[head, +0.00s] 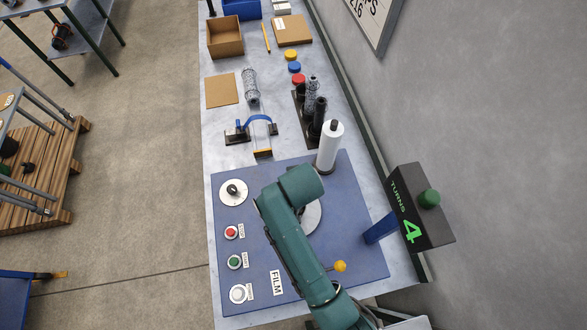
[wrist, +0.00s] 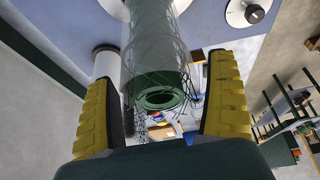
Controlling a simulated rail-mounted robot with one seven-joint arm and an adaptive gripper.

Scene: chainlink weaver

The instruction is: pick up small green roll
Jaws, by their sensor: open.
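In the wrist view a roll of see-through wire mesh with a green ringed end (wrist: 160,98) lies between my fingers; it is the only small green roll I can make out. Its far part runs up out of the picture. My gripper (wrist: 162,95) is open, with a yellow-padded finger on each side of the roll. A gap shows at the right finger; I cannot tell whether the left finger touches. In the head view my arm covers the gripper and this roll.
A white roll (head: 329,148) stands at the back of the blue mat (head: 225,285), near a rack of dark pegs (head: 303,118). A turns counter box (head: 420,215) stands to the right. Buttons (head: 231,232) line the mat's left side. A mesh roll (head: 251,86) lies farther back.

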